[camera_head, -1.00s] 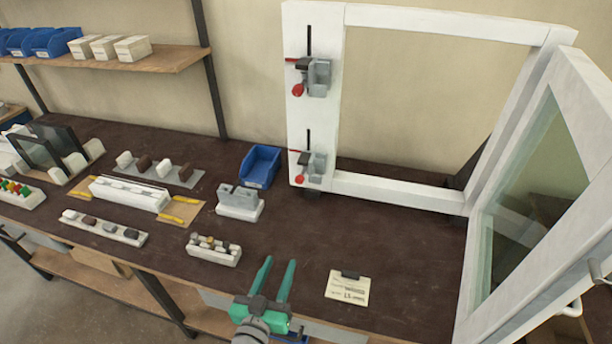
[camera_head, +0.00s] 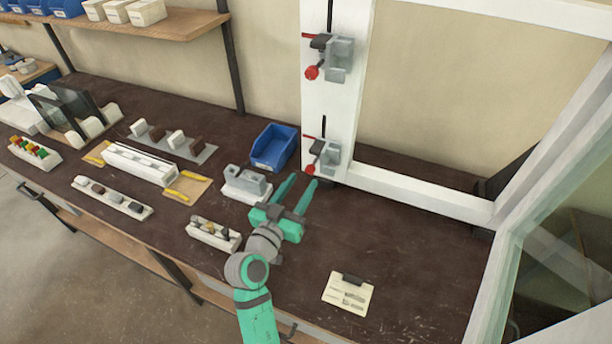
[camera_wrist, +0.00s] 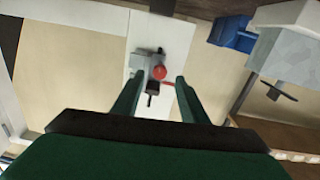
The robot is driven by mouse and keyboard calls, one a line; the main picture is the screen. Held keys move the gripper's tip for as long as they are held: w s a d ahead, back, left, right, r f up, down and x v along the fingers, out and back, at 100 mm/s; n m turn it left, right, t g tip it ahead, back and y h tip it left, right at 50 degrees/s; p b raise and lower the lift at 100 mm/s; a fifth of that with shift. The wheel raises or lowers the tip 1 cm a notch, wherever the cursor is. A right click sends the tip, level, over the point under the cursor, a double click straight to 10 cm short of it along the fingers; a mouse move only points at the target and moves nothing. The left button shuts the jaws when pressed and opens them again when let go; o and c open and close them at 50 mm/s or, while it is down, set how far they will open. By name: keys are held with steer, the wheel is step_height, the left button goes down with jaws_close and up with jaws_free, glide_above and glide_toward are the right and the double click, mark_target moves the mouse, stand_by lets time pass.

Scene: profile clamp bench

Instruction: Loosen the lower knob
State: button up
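The lower knob (camera_head: 311,168) is small and red, on a grey clamp (camera_head: 330,158) low on the white frame's left post. A second red knob (camera_head: 312,73) sits on the upper clamp (camera_head: 339,58). My green gripper (camera_head: 298,193) is open and empty, just in front of and below the lower clamp, its fingers pointing toward the post. In the wrist view, a red knob (camera_wrist: 159,72) on a grey clamp shows between the open fingers (camera_wrist: 157,85), farther off than the fingertips. I cannot tell for certain which clamp that is.
A grey-white block fixture (camera_head: 245,184) and a blue bin (camera_head: 274,147) stand left of the gripper. A white tray of small parts (camera_head: 213,234) is near the arm. A card (camera_head: 347,294) lies at the front right. The glazed sash stands at right.

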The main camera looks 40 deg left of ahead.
mark_target(308, 172)
steer(key=shift+x, duration=1.9)
steer(key=shift+c, duration=0.3)
jaws_close()
